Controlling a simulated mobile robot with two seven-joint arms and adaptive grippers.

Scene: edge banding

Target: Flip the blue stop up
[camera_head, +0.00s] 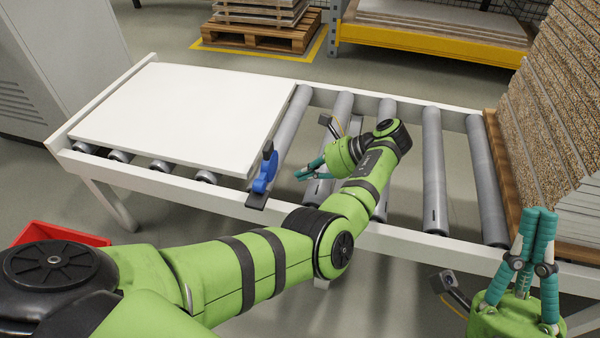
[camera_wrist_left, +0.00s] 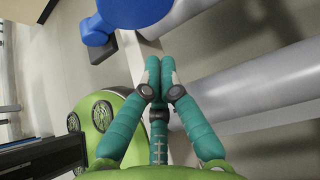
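The blue stop (camera_head: 265,172) is on the front rail of the roller table, by the right edge of the white board (camera_head: 195,112). It looks upright or tilted, with a dark tip and a dark base; its exact angle is hard to tell. In the left wrist view the blue stop (camera_wrist_left: 132,14) is cut off at the top, beyond the fingertips. My left gripper (camera_head: 300,174) is shut and empty, just right of the stop, its fingers pointing left with a gap between. The fingertips also meet in the left wrist view (camera_wrist_left: 159,66). My right gripper (camera_head: 537,218) is shut and empty at lower right.
Bare rollers (camera_head: 433,165) fill the right part of the table. A tall stack of boards (camera_head: 555,110) stands at the right end. A red bin (camera_head: 55,234) is at lower left, behind my left arm. A wooden pallet (camera_head: 262,36) lies at the back.

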